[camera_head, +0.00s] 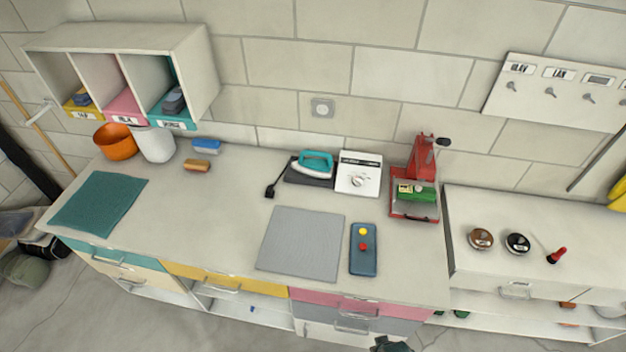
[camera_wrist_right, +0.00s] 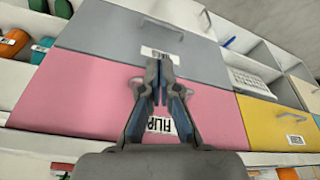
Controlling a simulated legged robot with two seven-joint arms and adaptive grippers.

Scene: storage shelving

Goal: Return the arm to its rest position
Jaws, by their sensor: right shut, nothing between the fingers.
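My right gripper (camera_wrist_right: 158,75) is shut and empty in the right wrist view, its two fingers together in front of the drawer fronts. The fingers overlap the pink drawer (camera_wrist_right: 85,100) and the grey drawer (camera_wrist_right: 110,38) in that view. I cannot tell how far the fingertips are from the fronts. In the head view a small dark piece (camera_head: 390,344), probably part of my right arm, shows at the bottom edge below the grey drawer. My left arm and gripper are not in view.
The drawers under the worktop look closed, including the pink (camera_head: 335,302) and yellow (camera_head: 225,278) ones. The worktop (camera_head: 225,215) holds a grey mat (camera_head: 300,243), a blue box with two buttons (camera_head: 363,262), an iron (camera_head: 315,163) and a red press (camera_head: 422,160). Open floor shows in front.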

